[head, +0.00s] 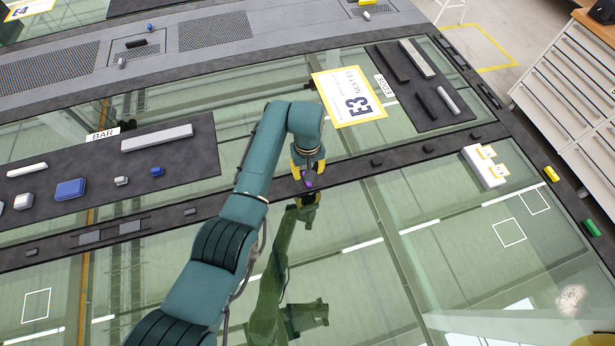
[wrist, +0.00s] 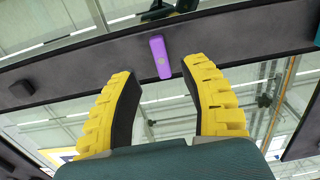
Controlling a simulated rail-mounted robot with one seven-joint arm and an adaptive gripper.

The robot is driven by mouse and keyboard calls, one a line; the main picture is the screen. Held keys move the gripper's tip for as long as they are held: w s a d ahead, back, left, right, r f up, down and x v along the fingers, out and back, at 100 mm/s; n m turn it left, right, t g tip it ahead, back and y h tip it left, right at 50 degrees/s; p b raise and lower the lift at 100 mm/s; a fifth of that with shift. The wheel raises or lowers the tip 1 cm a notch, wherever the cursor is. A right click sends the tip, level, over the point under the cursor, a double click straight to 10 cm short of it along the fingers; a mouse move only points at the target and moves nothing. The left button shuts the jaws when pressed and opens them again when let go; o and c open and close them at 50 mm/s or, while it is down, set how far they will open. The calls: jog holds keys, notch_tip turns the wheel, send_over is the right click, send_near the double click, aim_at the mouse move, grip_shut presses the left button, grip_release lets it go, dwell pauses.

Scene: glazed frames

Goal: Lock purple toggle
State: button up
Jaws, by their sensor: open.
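The purple toggle (wrist: 159,56) stands out from the dark frame bar (wrist: 95,72) in the wrist view, just beyond my fingertips and about midway between them. In the head view the purple toggle (head: 308,181) is small and partly hidden by my gripper (head: 308,172). My gripper also shows in the wrist view (wrist: 159,68), with its two yellow ridged fingers apart and nothing between them. Whether a finger touches the toggle cannot be told.
Small dark toggles (head: 377,162) line the same bar. A dark mat (head: 200,165) with a grey bar and blue blocks lies left. A yellow-edged E3 sign (head: 349,97) and a white block (head: 484,166) lie right. Reflective glass (head: 400,215) lies on both sides of the bar.

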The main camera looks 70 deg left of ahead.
notch_tip(320, 180, up, 6)
dwell(0.6)
